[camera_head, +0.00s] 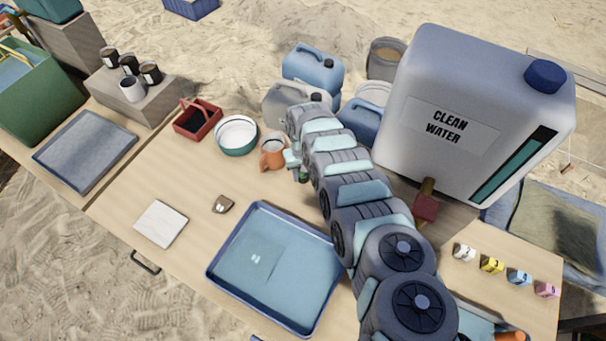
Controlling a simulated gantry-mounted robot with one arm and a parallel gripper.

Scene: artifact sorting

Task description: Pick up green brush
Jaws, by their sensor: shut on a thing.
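My arm reaches from the lower right to the middle of the table and bends down at its far end. My gripper (297,166) is mostly hidden behind the arm links, just right of an orange mug (272,154). It is shut on what looks like the green brush (303,178), of which only a small dark green bit shows below the arm. The rest of the brush is hidden, and I cannot tell whether it touches the table.
A blue tray (217,256) lies in front, with a brown shard (222,204) and white tile (161,223) to its left. A white-and-green bowl (237,147) and red basket (198,133) stand behind. A large water container (455,150) stands right.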

